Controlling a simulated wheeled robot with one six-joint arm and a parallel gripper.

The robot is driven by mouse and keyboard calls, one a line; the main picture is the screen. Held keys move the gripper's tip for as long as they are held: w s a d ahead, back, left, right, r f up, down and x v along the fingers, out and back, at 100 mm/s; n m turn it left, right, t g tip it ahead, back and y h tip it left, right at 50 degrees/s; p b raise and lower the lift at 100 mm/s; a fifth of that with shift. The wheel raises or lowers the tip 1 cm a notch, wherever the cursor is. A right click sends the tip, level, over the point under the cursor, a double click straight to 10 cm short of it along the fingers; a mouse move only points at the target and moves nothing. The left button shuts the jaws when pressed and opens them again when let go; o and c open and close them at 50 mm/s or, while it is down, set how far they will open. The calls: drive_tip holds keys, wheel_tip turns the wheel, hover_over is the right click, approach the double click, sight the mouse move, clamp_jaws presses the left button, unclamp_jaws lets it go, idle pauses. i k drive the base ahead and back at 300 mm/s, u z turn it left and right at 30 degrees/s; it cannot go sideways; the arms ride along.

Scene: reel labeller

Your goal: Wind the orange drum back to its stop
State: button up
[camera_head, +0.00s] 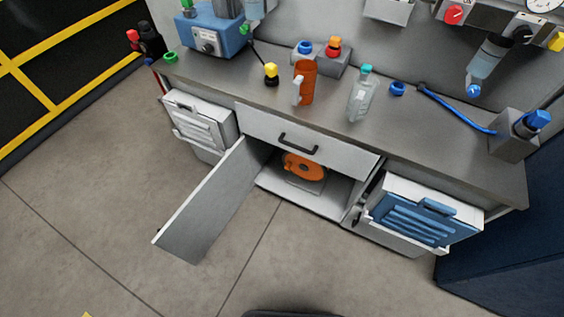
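The orange drum (304,167) is a round orange disc inside the open cabinet compartment under the bench. It sits on a grey base (306,185) on the compartment floor. The drawer front above hides part of the space around its top. Its stop cannot be made out at this size. My gripper is not in view.
The cabinet door (214,204) stands wide open to the left of the compartment. A closed drawer (306,142) with a black handle is above. A white louvred box (199,122) and a blue one (417,215) flank it. The floor in front (290,255) is clear.

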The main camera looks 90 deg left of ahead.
sight(305, 169)
drive_tip(key=u, duration=1.35)
drive_tip(key=i, duration=1.4)
drive_tip(key=u, duration=3.9)
drive_tip(key=i, duration=1)
